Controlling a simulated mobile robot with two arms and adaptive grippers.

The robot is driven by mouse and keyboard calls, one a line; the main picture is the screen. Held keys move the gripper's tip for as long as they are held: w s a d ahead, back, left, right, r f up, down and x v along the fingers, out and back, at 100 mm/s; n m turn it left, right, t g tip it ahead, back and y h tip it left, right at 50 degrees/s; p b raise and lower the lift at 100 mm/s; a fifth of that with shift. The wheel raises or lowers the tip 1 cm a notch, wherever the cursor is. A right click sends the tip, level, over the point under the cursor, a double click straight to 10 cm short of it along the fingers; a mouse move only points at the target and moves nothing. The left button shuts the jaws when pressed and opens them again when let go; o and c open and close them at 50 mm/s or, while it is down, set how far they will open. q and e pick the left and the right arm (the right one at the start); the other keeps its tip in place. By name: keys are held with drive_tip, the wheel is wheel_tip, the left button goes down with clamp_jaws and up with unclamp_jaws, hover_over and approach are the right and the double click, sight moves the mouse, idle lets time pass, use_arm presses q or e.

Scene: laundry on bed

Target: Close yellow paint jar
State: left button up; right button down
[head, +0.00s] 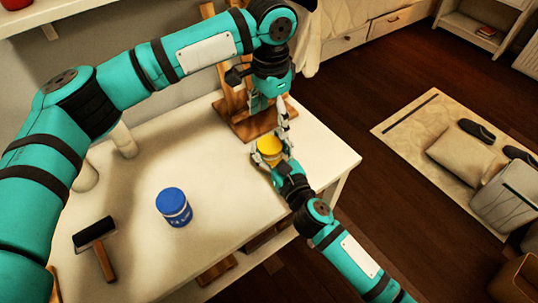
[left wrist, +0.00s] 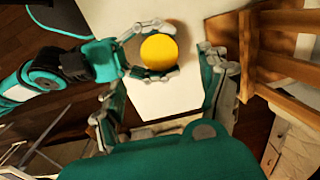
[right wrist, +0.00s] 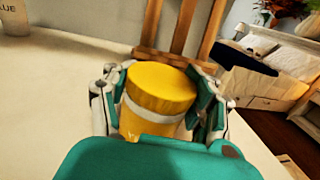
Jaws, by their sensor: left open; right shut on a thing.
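The yellow paint jar (head: 269,147) stands near the table's right edge. In the right wrist view the jar (right wrist: 158,100) shows a yellow top, a white band and a yellow lower part. The top sits on the jar, but I cannot tell whether it is pressed fully down. My right gripper (head: 277,160) is shut around the jar's sides. My left gripper (head: 283,117) is open and empty, just above and beside the jar. In the left wrist view the round yellow top (left wrist: 159,51) lies between the right gripper's fingers, near the left gripper's open fingers.
A blue paint jar (head: 174,206) stands mid-table, with a black roller (head: 95,234) to its left. A wooden easel (head: 246,122) stands just behind the yellow jar, close to my left gripper. The white table (head: 230,250) has free room around the blue jar.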

sight(270, 144)
use_arm(q)
drive_tip(key=shift+r, duration=0.2)
wheel_tip(270, 144, down, 8)
drive_tip(key=shift+f, duration=0.1)
idle(0.6)
